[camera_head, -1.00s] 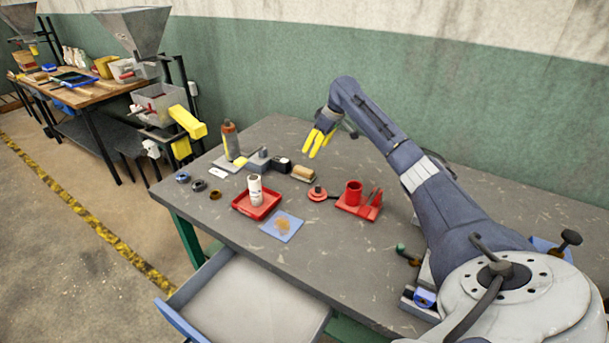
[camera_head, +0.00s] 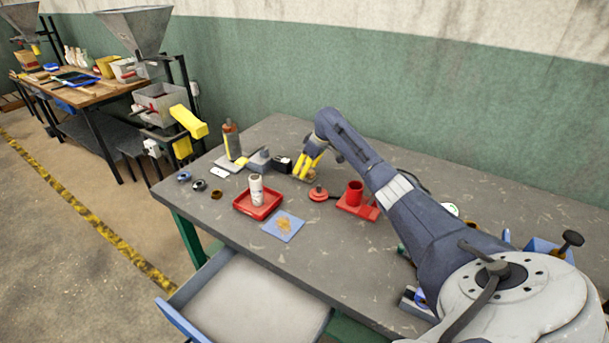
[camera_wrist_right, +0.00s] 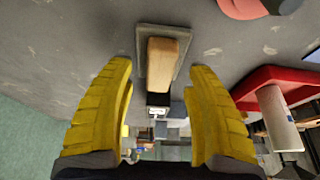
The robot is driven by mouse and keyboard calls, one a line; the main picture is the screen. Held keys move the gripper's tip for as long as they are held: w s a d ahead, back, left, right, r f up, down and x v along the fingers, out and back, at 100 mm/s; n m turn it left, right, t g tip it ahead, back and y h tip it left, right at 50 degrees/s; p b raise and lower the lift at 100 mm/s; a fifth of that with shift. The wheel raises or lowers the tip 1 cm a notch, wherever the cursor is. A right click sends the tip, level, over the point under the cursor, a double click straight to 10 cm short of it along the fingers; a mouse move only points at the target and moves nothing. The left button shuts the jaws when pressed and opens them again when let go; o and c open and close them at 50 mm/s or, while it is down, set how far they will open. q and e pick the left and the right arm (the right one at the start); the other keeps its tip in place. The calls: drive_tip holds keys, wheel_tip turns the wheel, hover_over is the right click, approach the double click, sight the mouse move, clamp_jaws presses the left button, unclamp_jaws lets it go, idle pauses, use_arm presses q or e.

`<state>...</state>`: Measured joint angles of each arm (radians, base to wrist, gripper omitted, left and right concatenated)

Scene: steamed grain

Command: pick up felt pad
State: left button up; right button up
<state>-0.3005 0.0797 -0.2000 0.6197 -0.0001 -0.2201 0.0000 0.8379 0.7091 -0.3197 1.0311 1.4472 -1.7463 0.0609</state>
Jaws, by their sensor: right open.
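The felt pad (camera_wrist_right: 163,62) is a grey base with a tan wooden block on top, lying on the table. In the right wrist view it sits ahead, between the lines of my two yellow fingers. In the head view, the felt pad (camera_head: 312,176) is mostly hidden behind my fingers. My right gripper (camera_head: 304,177) is open and empty, just above the pad; its fingers also show spread in the right wrist view (camera_wrist_right: 160,68). I cannot tell any contact. My left gripper is in neither view.
A black-and-grey device (camera_head: 281,164) stands close left of the pad. A round red item (camera_head: 318,194) and a red holder with a cup (camera_head: 355,195) are to the right. A red tray (camera_head: 246,206) bearing a white bottle and a blue cloth (camera_head: 283,227) lie nearer the front.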

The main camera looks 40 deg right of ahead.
drive_tip(key=shift+x, duration=0.8)
clamp_jaws()
